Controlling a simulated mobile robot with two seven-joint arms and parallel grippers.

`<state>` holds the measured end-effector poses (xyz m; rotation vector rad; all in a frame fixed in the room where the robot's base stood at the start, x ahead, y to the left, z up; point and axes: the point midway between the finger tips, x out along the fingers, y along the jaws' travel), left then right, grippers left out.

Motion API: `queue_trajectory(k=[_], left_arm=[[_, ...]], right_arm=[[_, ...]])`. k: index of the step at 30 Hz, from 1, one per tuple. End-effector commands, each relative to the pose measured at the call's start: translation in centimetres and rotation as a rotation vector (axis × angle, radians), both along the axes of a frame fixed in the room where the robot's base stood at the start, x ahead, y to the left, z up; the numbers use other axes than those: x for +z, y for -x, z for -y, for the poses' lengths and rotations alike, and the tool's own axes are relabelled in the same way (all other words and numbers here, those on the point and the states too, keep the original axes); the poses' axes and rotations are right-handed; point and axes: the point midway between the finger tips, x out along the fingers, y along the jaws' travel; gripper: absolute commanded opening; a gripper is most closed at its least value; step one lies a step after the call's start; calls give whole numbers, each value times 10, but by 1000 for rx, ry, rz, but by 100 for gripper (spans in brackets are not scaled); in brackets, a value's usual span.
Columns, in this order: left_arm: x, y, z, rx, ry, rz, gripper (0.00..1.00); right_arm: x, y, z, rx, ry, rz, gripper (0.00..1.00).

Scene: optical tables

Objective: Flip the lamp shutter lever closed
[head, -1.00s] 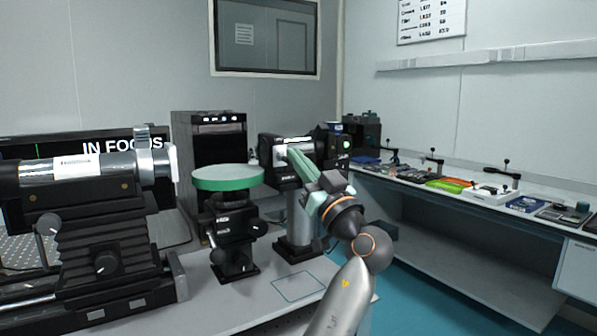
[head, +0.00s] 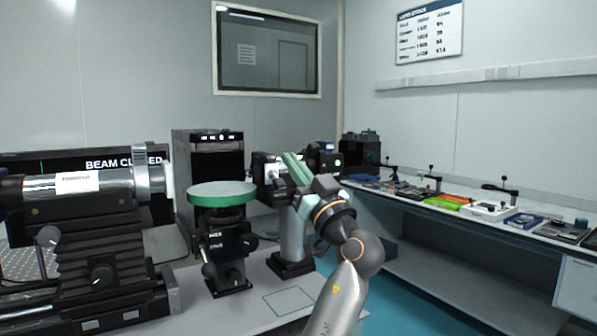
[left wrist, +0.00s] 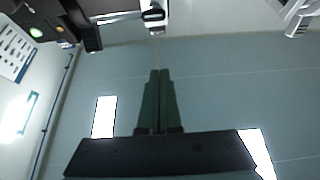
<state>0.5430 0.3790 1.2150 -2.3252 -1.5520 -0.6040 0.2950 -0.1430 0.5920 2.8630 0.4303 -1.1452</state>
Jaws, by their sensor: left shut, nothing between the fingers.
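The lamp (head: 262,176) is a black housing on a grey post, right of the green round stage in the head view. My left gripper (head: 290,158) is in front of it, its green fingers together and empty, partly covering the lamp. In the left wrist view the shut fingers (left wrist: 158,90) point up toward a small white-tipped part (left wrist: 154,18) at the lamp's edge, which may be the lever; a gap shows between them. The screen (head: 95,162) behind the left instrument reads "BEAM CLOSED", partly hidden. My right gripper is not in view.
The green round stage (head: 222,194) on a black mount stands left of the lamp. A long lens tube (head: 85,183) on a black carriage fills the left. A side bench (head: 420,198) with small tools runs along the right wall.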

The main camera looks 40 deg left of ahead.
Motion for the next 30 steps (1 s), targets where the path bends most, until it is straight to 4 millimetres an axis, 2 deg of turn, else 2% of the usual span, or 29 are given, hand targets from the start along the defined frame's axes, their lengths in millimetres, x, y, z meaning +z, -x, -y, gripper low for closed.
queue_trajectory(k=[2,3,8,12,18,30], left_arm=[[6,1,-3,0,1,0,0],[-11,3,7,-3,0,-5,0],[-41,14,30,-3,2,-3,0],[-59,20,46,-2,1,-2,0],[-70,25,56,-1,1,0,0],[-72,25,58,-1,1,0,0]], right_arm=[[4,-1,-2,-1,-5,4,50],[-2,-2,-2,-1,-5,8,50],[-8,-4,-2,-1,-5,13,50],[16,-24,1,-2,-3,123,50],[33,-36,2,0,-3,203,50],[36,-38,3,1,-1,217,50]])
